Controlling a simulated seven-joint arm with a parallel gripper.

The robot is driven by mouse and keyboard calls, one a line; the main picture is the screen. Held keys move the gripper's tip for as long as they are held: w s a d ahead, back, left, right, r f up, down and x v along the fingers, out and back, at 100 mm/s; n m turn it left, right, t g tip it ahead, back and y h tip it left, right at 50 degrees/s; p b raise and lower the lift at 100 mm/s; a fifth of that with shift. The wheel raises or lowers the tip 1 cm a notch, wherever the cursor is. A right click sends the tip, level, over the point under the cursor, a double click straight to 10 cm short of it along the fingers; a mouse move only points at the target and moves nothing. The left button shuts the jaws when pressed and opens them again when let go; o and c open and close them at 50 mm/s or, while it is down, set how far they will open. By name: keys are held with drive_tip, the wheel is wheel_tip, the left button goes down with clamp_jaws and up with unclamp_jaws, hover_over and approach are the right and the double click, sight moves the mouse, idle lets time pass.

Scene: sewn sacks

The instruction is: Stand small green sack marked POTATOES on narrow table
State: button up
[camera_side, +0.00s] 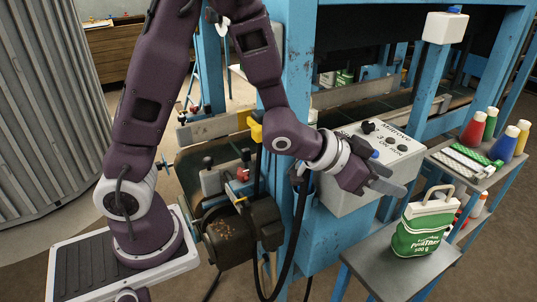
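The small green sack (424,230) has a white top band, a light handle and white lettering that reads POTATOES, as far as I can make out. It stands upright on a small grey-topped table with blue legs (381,264) at the lower right. My gripper (389,178) is up and to the left of the sack, in front of a grey control box. Its fingers point right and look spread, with nothing between them. It appears apart from the sack.
A grey control box (345,200) with knobs is close behind my gripper. A side stand (490,180) at right holds coloured thread cones (474,129) and a green-and-white item. A blue machine frame (300,70) rises behind. The table's left part is bare.

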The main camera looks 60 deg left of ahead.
drive_tip(key=s+a+r+y, duration=0.1)
drive_tip(key=a+r, duration=0.1)
drive_tip(key=s+a+r+n+y, duration=0.1)
drive_tip(key=s+a, duration=0.1)
drive_tip(key=s+a+r+n, duration=0.1)
drive_tip(key=a+r, duration=0.1)
drive_tip(key=shift+s+a+r+g+y, duration=0.15)
drive_tip(key=shift+a+r+g+y, duration=0.1)
drive_tip(key=shift+r+g+y, duration=0.15)
drive_tip(key=s+a+r+n+g, duration=0.1)
drive_tip(key=s+a+g, duration=0.1)
drive_tip(key=s, duration=0.9)
drive_tip(key=s+a+r+n+g+y, duration=0.1)
drive_tip(key=s+a+g, duration=0.1)
drive_tip(key=s, duration=1)
drive_tip(key=shift+s+r+g+y, duration=0.25)
drive_tip(key=shift+r+g+y, duration=0.05)
drive_tip(key=shift+r+g, duration=0.1)
drive_tip(key=shift+a, duration=0.15)
